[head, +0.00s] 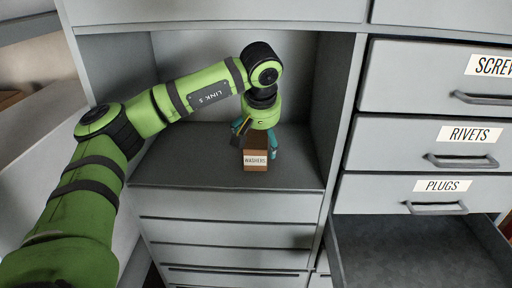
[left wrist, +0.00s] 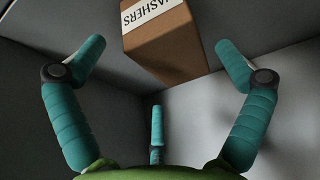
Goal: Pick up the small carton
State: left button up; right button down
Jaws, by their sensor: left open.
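The small carton (head: 256,164) is a brown box with a white label reading WASHERS. It stands on the floor of the open cabinet compartment, near its front. My left gripper (head: 257,149) is at the carton from above, with teal fingers on either side of it in the head view. In the left wrist view the carton (left wrist: 165,42) is at the top middle, and the open gripper (left wrist: 156,62) has its fingers spread wide with clear gaps to the carton. The carton's upper part is partly hidden by the gripper in the head view. My right gripper is not in view.
The compartment has grey side walls, a back wall and a shelf floor (head: 180,165). To the right are drawers labelled SCREW, RIVETS (head: 468,134) and PLUGS (head: 440,186). A drawer (head: 410,250) below them is pulled out and looks empty. Closed drawer fronts (head: 230,205) lie below the compartment.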

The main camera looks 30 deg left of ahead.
aim_at(261, 140)
pick_arm(q)
jog(key=x, duration=0.5)
jog(key=shift+w+a, duration=0.15)
jog(key=shift+w, duration=0.1)
jog(key=c, duration=1.2)
